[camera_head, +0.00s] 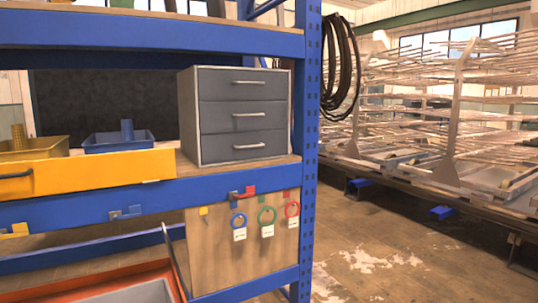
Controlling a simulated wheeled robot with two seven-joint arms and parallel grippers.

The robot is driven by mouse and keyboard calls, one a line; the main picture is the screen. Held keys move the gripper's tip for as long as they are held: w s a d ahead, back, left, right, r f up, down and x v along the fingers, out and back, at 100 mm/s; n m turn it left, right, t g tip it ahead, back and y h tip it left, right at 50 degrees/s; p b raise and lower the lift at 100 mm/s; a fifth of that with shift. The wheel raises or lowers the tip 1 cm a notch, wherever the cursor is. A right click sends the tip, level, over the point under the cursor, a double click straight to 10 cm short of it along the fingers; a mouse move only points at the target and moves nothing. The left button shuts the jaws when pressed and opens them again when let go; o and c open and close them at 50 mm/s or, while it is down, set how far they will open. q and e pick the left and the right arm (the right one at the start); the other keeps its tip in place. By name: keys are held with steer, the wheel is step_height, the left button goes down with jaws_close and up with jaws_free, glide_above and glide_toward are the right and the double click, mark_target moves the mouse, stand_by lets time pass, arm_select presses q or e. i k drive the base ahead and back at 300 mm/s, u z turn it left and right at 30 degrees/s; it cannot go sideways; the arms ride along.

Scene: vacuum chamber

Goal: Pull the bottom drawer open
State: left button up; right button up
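A small grey drawer cabinet (187,120) with a light frame stands on the shelf in the middle of the view. It has three dark grey drawers stacked one above the other, each with a pale bar handle. The bottom drawer (220,147) looks flush with the cabinet front, and its handle (249,146) is in plain sight. The top drawer (215,83) and middle drawer (215,116) also look shut. Neither of my grippers is in view.
A blue shelf post (306,150) rises just right of the cabinet. A yellow drawer-like front (105,172), a blue bin (105,141) and a yellow bin (40,152) lie to its left. Coloured rings hang on a wooden panel (212,250) below. Open floor (400,255) lies right.

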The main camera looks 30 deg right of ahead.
mark_target(233, 146)
steer(key=u, duration=1.1)
steer(key=k, duration=0.15)
steer(key=z, duration=2.75)
steer(key=i, duration=2)
steer(key=u, duration=0.85)
